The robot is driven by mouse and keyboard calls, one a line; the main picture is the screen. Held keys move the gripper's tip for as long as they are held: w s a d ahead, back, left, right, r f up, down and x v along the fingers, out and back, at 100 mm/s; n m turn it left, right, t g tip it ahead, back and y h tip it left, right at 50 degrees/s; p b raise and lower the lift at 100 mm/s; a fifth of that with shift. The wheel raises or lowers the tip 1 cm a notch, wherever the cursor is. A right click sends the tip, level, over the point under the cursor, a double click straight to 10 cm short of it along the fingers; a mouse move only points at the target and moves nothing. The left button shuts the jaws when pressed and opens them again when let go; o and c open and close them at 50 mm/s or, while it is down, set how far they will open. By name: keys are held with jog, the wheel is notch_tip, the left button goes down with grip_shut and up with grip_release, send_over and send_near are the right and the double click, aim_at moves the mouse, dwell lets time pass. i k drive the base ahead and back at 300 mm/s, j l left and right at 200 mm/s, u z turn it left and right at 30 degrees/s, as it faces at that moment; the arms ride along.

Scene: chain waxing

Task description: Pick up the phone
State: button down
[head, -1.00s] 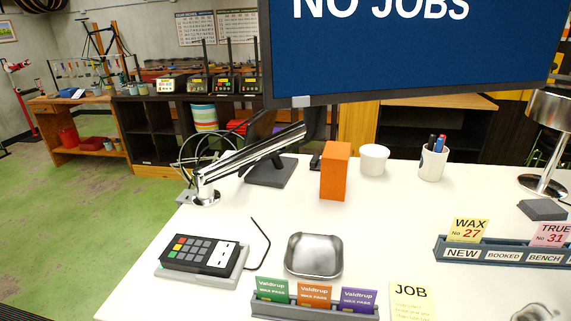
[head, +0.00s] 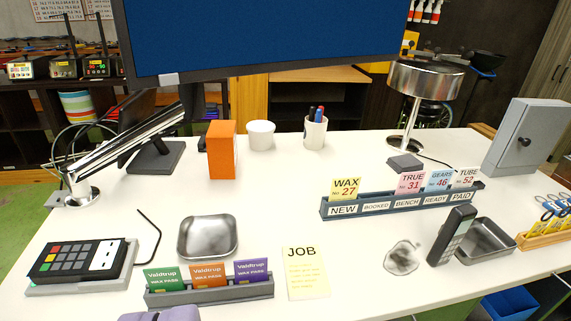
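The phone (head: 453,236) is a dark grey handset with a keypad and a small screen. It stands upright, leaning slightly, on the white counter (head: 350,272) at the right, just left of a metal tray. I cannot tell whether it rests in a stand.
A metal tray (head: 486,241) is right of the phone, a crumpled clear item (head: 403,257) left of it. A card rack (head: 335,210) stands behind. A keypad terminal (head: 75,260), steel dish (head: 207,236) and pass holder (head: 210,290) are at left. A lamp (head: 424,80) stands at the back.

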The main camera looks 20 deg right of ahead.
aim_at(460, 219)
jog(key=i+l+u, duration=0.25)
jog(key=l, duration=0.3)
jog(key=i+l+u, duration=0.1)
jog(key=l+u, duration=0.15)
jog(key=l, duration=0.3)
jog(key=i+l+u, duration=0.2)
jog(key=l, duration=0.4)
jog(key=l+u, duration=0.25)
jog(key=l, duration=0.35)
jog(key=k, duration=0.05)
